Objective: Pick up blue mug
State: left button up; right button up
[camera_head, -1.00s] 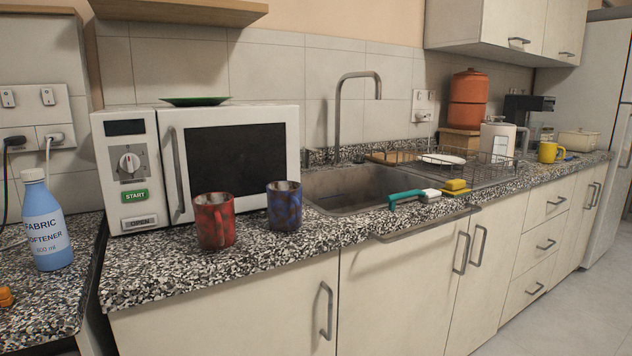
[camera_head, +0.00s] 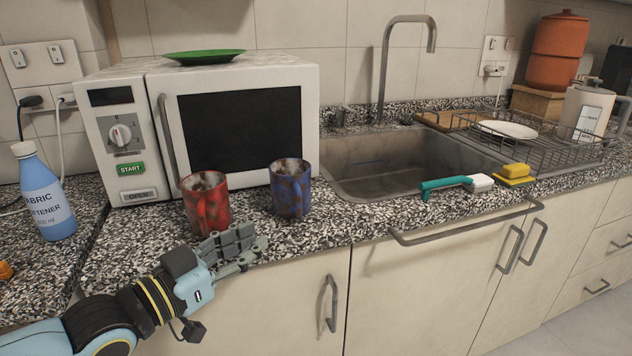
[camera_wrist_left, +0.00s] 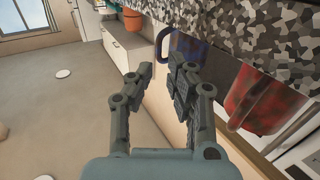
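The blue mug (camera_head: 291,188) stands upright on the speckled counter in front of the microwave, with brownish marks on its side. In the left wrist view the blue mug (camera_wrist_left: 190,48) appears beyond the fingertips, partly hidden by a finger. My left gripper (camera_head: 250,247) is at the counter's front edge, to the left of and nearer than the blue mug, and not touching it. In the left wrist view its two fingers (camera_wrist_left: 163,75) are apart with nothing between them. My right gripper is not in view.
A red mug (camera_head: 205,203) stands just left of the blue mug, close behind my left gripper. The white microwave (camera_head: 310,130) is behind both mugs. The sink (camera_head: 350,185) lies to the right, with a teal-handled brush (camera_head: 445,184) and yellow sponge (camera_head: 514,172) on its front edge.

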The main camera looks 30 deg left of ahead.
aim_at(300, 211)
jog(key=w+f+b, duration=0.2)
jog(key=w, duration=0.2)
pick_arm(q)
jog(key=w+b, duration=0.2)
jog(key=w, duration=0.1)
jog(key=w+d+b, duration=0.1)
jog(key=w+b, duration=0.2)
jog(key=w, duration=0.1)
jog(key=w+d+b, duration=0.1)
jog(key=w+b, duration=0.1)
jog(key=w, duration=0.2)
jog(key=shift+f, duration=0.1)
jog(key=shift+w, duration=0.2)
jog(key=shift+r, duration=0.2)
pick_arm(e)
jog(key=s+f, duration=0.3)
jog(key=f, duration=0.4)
pick_arm(q)
jog(key=shift+c, duration=0.3)
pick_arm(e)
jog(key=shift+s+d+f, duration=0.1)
pick_arm(q)
grip_shut()
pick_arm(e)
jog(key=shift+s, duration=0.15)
